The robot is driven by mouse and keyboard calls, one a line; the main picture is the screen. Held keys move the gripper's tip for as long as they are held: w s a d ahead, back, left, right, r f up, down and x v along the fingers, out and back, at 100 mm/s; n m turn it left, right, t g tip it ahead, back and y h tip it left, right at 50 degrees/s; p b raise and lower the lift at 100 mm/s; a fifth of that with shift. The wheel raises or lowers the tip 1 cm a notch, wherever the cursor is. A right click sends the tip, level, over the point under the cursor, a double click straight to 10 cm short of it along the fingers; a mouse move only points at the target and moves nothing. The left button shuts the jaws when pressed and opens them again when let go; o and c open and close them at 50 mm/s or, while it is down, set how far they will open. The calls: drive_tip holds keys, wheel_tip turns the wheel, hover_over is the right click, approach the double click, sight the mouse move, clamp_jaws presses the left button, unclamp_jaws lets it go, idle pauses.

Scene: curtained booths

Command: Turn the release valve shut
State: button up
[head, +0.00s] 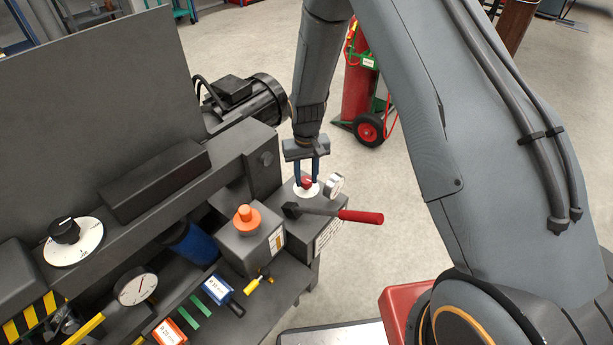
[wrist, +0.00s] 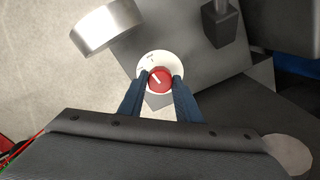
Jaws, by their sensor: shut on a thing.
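The release valve is a red knob (wrist: 160,80) with a pale pointer line on a white round dial plate (wrist: 148,61). In the head view the red knob (head: 307,181) sits on top of a dark grey block (head: 318,225) at the right end of the bench. My gripper (wrist: 159,82) points down at it, its two blue fingers on either side of the knob, shut on it. It also shows in the head view (head: 307,178). The pointer line runs toward the upper left in the wrist view; the dial's small marks are too small to read.
A lever with a red handle (head: 361,216) sticks out just in front of the knob. A pressure gauge (head: 335,186) stands close beside it on the right. An orange button (head: 247,218) sits on a grey box to the left. A red cylinder cart (head: 358,90) stands behind on the floor.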

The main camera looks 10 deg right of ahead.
sight(306, 179)
drive_tip(key=shift+m, duration=0.9)
drive_tip(key=o, duration=1.1)
drive_tip(key=shift+c, duration=0.2)
drive_tip(key=shift+r, duration=0.15)
wheel_tip(306, 179, up, 6)
drive_tip(key=shift+w+r+b, duration=0.1)
drive_tip(key=shift+r+b, duration=0.15)
drive_tip(key=shift+b, duration=0.15)
drive_tip(key=shift+r, duration=0.55)
